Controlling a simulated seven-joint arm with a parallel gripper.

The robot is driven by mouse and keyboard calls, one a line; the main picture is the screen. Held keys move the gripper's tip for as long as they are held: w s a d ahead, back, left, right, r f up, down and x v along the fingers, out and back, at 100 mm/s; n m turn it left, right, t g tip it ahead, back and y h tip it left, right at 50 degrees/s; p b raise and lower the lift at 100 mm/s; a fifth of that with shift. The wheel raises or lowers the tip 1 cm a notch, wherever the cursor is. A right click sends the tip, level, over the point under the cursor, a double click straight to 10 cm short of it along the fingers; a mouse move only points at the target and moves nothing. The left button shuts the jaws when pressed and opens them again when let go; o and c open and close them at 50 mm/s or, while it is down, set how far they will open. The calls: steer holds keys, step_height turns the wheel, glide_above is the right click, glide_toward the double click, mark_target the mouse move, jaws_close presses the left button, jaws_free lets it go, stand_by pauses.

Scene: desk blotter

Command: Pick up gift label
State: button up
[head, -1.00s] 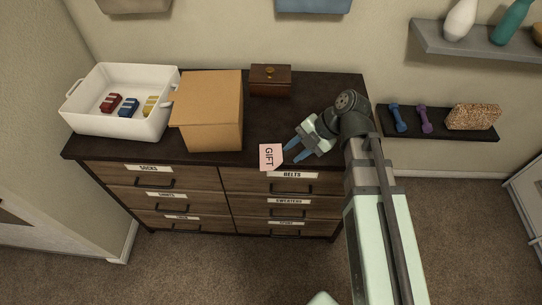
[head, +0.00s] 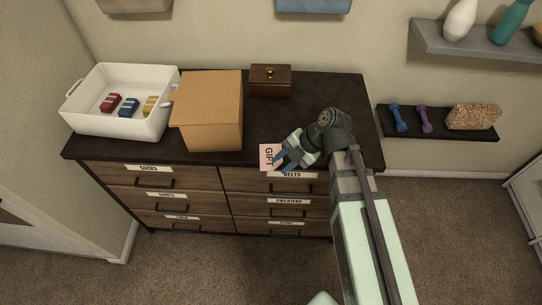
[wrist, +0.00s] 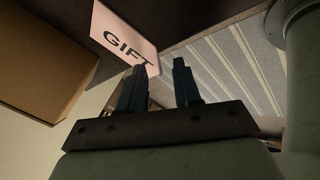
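The gift label (head: 266,155), a pink card with "GIFT" on it, lies at the dresser top's front edge and seems to overhang it. In the wrist view the gift label (wrist: 112,25) is beyond my fingers, up and to the left. My gripper (head: 279,161) is at the label's right side, its fingers overlapping the label in the head view. In the wrist view my gripper (wrist: 159,66) is open, the left finger in front of the label's lower corner. I cannot tell whether the fingers touch the label.
A cardboard box (head: 213,118) stands left of the label on the dresser top (head: 325,90). A white bin (head: 112,127) with small coloured blocks is farther left. A brown wooden box (head: 270,82) is at the back. Labelled drawers (head: 180,182) are below the edge.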

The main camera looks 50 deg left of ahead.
steer(key=shift+c, duration=0.4)
jaws_close()
